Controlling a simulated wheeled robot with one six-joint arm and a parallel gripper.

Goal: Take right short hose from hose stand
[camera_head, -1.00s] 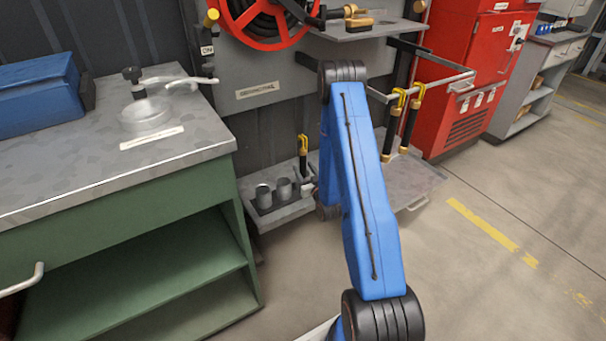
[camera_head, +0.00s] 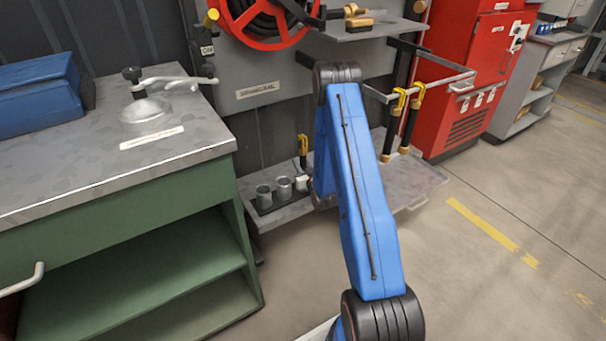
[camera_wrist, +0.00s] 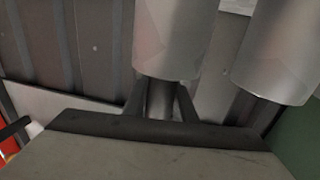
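Two short black hoses with yellow hooks and brass-coloured ends hang side by side from the rail of the hose stand (camera_head: 455,77). The right short hose (camera_head: 410,123) is upright beside the left one (camera_head: 393,127). My blue arm hides my gripper in the head view, left of and below the hanging hoses. In the wrist view my gripper (camera_wrist: 160,98) has its two dark fingers apart. A narrow grey part shows between them, and I see no clear contact. A large metal cylinder (camera_wrist: 172,42) is just beyond the fingertips. No hose shows in the wrist view.
Metal cups (camera_head: 263,196) stand on the low shelf, beside an upright black hose with a yellow top (camera_head: 303,148). A green workbench (camera_head: 150,222) is at left, a red cabinet (camera_head: 470,85) at right. Another metal cylinder (camera_wrist: 278,55) is close at right in the wrist view. The floor at right is clear.

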